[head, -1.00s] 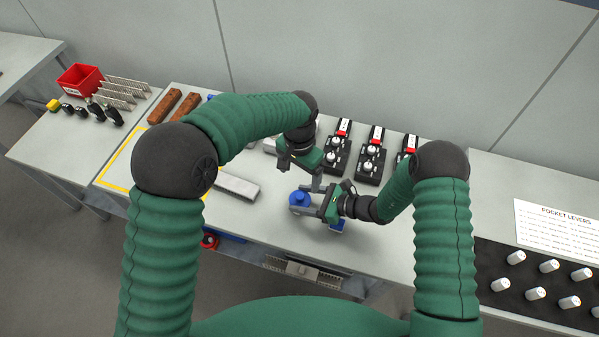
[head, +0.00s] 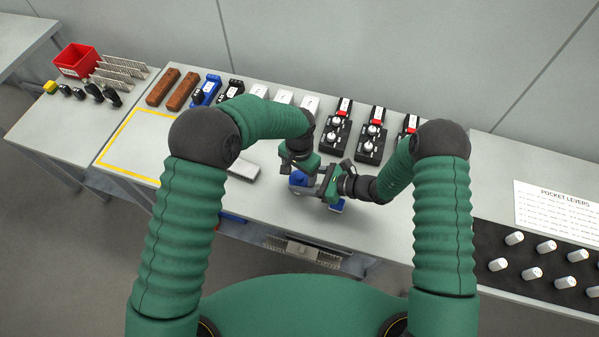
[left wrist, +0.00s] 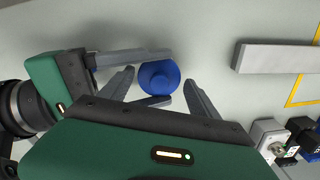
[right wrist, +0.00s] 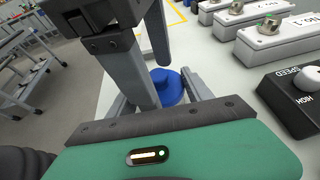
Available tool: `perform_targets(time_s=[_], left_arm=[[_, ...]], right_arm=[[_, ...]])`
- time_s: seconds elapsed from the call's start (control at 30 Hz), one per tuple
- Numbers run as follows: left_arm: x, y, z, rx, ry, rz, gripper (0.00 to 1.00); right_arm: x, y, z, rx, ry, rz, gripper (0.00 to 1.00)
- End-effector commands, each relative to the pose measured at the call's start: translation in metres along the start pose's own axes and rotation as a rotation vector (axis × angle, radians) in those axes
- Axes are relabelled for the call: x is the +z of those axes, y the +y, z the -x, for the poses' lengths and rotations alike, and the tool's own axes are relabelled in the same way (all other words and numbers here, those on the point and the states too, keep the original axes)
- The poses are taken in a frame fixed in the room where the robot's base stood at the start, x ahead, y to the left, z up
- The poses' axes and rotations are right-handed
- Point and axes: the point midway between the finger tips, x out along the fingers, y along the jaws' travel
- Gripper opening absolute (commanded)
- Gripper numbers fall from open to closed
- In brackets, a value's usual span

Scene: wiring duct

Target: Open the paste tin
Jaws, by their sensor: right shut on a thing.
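The paste tin (head: 297,179) is blue and round, with a raised round middle on top. It stands on the table in front of me and also shows in the left wrist view (left wrist: 158,77) and the right wrist view (right wrist: 168,85). My right gripper (head: 312,185) reaches in from the right, low down, and is shut on the tin's side. My left gripper (left wrist: 165,95) is directly above the tin, pointing down, its fingers apart on either side of the top. Its fingers partly hide the tin in the right wrist view.
A grey duct length (head: 244,168) lies left of the tin. Black control units (head: 334,135) with knobs and red switches stand behind. A small blue thing (head: 337,206) lies beside my right gripper. The yellow-outlined area (head: 135,140) at left is clear.

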Motion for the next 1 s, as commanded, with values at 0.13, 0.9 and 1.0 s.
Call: perform_targets(time_s=[0.13,0.9,1.0], left_arm=[[0.0,0.0,0.0,0.0,0.0,0.0,0.5],[-0.001,0.0,0.015,-0.001,0.004,0.0,0.0],[-0.002,0.0,0.02,-0.001,0.005,0.0,0.0]], right_arm=[[-0.001,0.0,0.0,0.0,0.001,-0.001,0.0],[-0.003,0.0,0.001,-0.001,0.009,-0.002,0.0],[-0.004,0.001,0.001,-0.001,0.009,-0.002,0.0]])
